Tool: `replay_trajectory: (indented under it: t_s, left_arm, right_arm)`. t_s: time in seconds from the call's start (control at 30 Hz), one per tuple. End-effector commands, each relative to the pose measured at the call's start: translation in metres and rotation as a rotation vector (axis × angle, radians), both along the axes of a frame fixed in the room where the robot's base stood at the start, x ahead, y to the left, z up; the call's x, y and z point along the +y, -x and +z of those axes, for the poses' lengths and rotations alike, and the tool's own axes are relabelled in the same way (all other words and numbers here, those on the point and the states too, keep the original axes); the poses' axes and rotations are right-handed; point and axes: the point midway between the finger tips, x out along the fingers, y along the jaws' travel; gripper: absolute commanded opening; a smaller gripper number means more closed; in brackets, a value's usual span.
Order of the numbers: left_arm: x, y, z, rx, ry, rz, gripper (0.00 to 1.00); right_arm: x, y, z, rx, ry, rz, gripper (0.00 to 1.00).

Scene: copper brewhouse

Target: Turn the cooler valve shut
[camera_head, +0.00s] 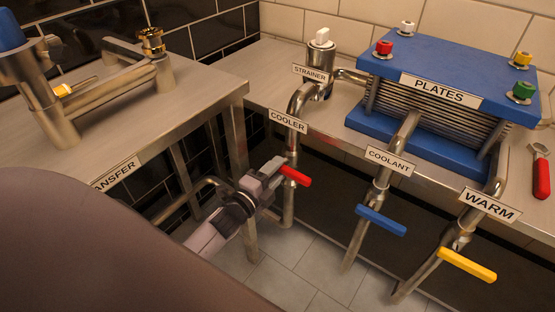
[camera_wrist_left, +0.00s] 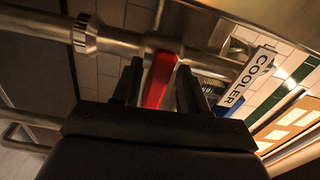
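The cooler valve has a red lever handle (camera_head: 297,177) on a vertical steel pipe below the COOLER sign (camera_head: 288,121). In the head view the lever points right and slightly down, across its pipe. My left gripper (camera_head: 272,174) is at the lever's left end, beside the pipe. In the left wrist view the red lever (camera_wrist_left: 158,80) stands between the two fingers of my left gripper (camera_wrist_left: 158,88), slightly tilted. A gap shows between lever and right finger, so the gripper looks open around it. My right gripper is not in view.
A blue COOLANT lever (camera_head: 381,220) and a yellow WARM lever (camera_head: 467,264) are on pipes to the right. The blue plate cooler (camera_head: 440,70) and strainer (camera_head: 320,62) stand on the bench. A table leg (camera_head: 236,140) is close left of my gripper.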

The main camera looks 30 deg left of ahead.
Motion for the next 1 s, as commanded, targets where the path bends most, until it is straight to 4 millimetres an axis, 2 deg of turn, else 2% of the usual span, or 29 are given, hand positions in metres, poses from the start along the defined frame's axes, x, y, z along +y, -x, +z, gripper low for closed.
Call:
replay_trajectory:
  t_s: [0.27, 0.7, 1.0]
  left_arm:
    - [0.000, 0.004, 0.001, 0.001, 0.005, 0.000, 0.43]
    - [0.004, 0.054, 0.001, 0.002, 0.007, 0.000, 0.43]
    - [0.005, 0.060, 0.001, -0.001, 0.006, 0.000, 0.43]
  right_arm:
    - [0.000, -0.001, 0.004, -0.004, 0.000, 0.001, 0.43]
    - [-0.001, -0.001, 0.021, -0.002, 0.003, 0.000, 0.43]
    - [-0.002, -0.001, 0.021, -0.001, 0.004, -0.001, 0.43]
